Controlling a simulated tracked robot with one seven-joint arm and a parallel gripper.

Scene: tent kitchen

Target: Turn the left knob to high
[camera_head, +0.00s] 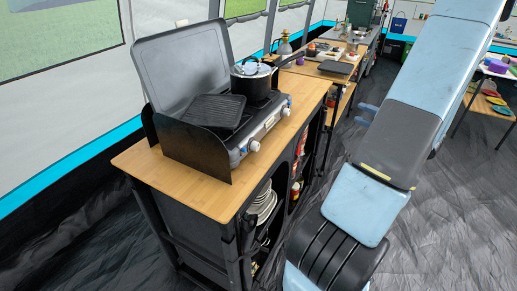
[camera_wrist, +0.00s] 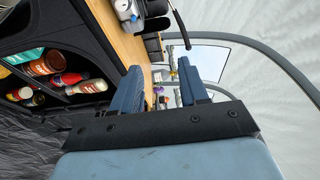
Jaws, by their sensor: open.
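A grey and black camping stove (camera_head: 243,140) with a raised lid (camera_head: 185,62) sits on the wooden cabinet top. Two pale knobs are on its front: the left knob (camera_head: 254,146) nearer me and the right knob (camera_head: 286,112) farther along. Their settings are too small to read. In the wrist view, my gripper (camera_wrist: 160,84) is open, with two blue fingers apart and nothing between them. Part of the stove shows beyond the fingers at the top, clear of them.
Shelves below hold plates (camera_head: 263,203) and bottles (camera_wrist: 48,64). More tables stand behind; dark floor lies to the right.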

